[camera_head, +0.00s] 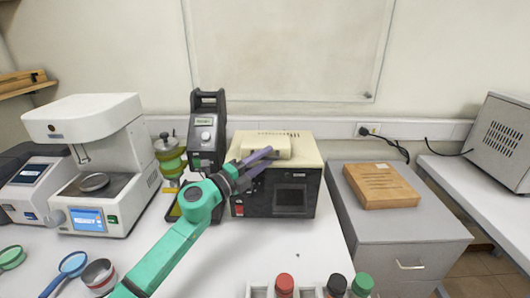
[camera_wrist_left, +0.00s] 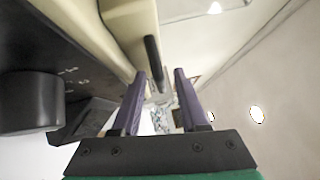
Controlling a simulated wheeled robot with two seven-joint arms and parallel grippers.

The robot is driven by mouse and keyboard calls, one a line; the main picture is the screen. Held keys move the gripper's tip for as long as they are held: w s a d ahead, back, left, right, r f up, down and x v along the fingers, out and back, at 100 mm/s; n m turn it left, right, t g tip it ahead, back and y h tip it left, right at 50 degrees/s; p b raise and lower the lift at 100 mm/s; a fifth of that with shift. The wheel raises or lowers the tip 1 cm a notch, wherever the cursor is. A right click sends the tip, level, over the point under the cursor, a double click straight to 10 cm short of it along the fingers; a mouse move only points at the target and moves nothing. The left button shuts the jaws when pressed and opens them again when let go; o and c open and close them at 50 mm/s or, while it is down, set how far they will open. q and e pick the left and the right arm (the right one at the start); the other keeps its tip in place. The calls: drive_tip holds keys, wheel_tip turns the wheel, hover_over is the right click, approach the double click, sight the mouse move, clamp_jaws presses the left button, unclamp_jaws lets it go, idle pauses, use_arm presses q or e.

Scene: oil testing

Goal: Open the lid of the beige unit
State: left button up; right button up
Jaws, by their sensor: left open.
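The beige unit (camera_head: 307,153) stands on the white bench in the middle of the head view, with a beige top and a dark front with a screen. Its raised beige lid (camera_head: 268,145) sits on top and looks closed. In the left wrist view the lid (camera_wrist_left: 128,22) is close up, with a dark handle-like bar (camera_wrist_left: 154,62) on its side. My left gripper (camera_head: 270,160) is open, its purple fingers at the lid's front left. In the wrist view the fingers (camera_wrist_left: 158,75) point toward the bar's lower end; I cannot tell whether they touch it. My right gripper is not in view.
A black instrument (camera_head: 207,125) stands close left of the unit, and a white analyser (camera_head: 95,120) farther left. Capped bottles (camera_head: 285,284) stand at the front edge. A wooden block (camera_head: 380,186) lies on the grey cabinet at right. Bench in front of the unit is clear.

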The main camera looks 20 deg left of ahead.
use_arm(q)
drive_tip(key=shift+w+d, duration=0.15)
drive_tip(key=shift+w, duration=0.05)
drive_tip(key=shift+s, duration=0.1)
clamp_jaws()
idle(1.2)
